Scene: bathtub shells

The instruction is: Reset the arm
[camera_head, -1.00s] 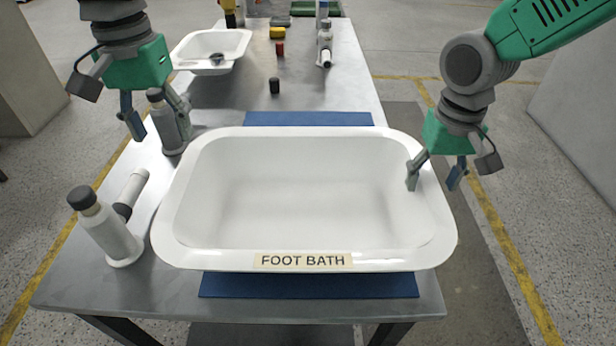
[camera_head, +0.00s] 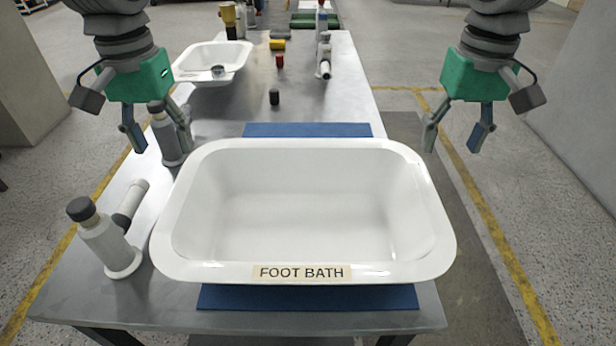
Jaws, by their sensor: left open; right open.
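My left gripper (camera_head: 156,128) hangs at the upper left, open and empty, its fingers pointing down near a grey bottle (camera_head: 169,140). I cannot tell whether it touches that bottle. My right gripper (camera_head: 457,140) hangs at the upper right, open and empty, over the floor just right of the table edge. A large white tub (camera_head: 300,265) labelled FOOT BATH stands between and in front of the two grippers. It is empty, and both grippers are apart from it.
The tub sits on a blue mat (camera_head: 307,297) on a metal table (camera_head: 330,100).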

